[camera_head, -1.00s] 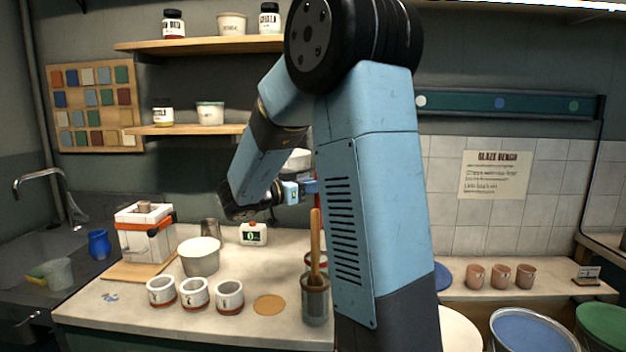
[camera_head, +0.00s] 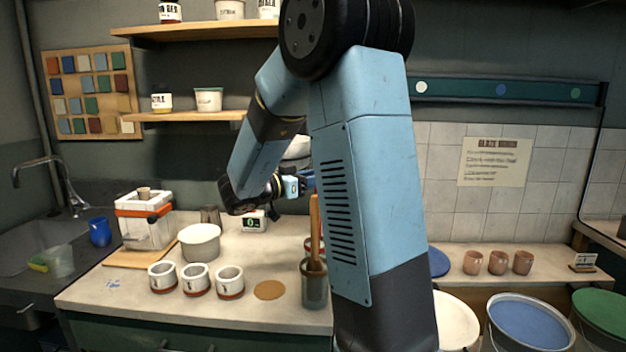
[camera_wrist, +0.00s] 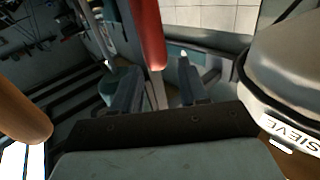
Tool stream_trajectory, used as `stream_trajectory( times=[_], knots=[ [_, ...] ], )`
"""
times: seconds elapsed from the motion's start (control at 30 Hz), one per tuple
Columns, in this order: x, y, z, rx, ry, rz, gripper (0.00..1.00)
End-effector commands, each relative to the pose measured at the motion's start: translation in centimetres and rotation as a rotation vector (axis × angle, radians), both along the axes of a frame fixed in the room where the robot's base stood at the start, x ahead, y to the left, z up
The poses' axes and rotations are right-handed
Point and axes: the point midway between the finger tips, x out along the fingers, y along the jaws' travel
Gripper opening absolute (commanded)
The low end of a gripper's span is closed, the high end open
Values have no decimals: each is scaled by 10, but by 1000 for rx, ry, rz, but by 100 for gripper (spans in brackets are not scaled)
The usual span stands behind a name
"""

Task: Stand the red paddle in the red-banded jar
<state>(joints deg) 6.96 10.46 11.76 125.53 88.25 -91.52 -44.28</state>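My gripper (camera_wrist: 157,88) is open in the wrist view, its two fingers apart. The red paddle (camera_wrist: 149,35) has a thick red handle and a thin pale shaft that runs down between the fingers; I cannot tell whether either finger touches it. In the head view my gripper (camera_head: 303,184) is above the back of the bench, partly hidden by my arm. A red-edged thing (camera_head: 308,243) shows just left of my arm, behind a grey-green jar (camera_head: 314,290); it may be the red-banded jar, but most of it is hidden.
A wooden handle (camera_head: 315,230) stands in the grey-green jar. A container labelled SIEVE (camera_wrist: 290,125) is close at the right of my gripper. Three small white pots (camera_head: 195,278), a white tub (camera_head: 200,242) and a tan disc (camera_head: 269,290) occupy the bench (camera_head: 110,290).

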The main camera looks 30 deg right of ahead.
Motion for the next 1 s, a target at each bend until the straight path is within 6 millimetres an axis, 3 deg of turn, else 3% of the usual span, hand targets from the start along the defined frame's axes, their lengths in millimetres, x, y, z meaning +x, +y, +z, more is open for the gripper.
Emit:
stream_trajectory(
  times=[0.1, 0.47, 1.0],
  knots=[
    [0, 0, 0, 0, 0, 0, 52],
    [0, 9, 0, 0, 0, 2, 52],
    [-7, 107, -1, 0, 0, 4, 52]
  ],
)
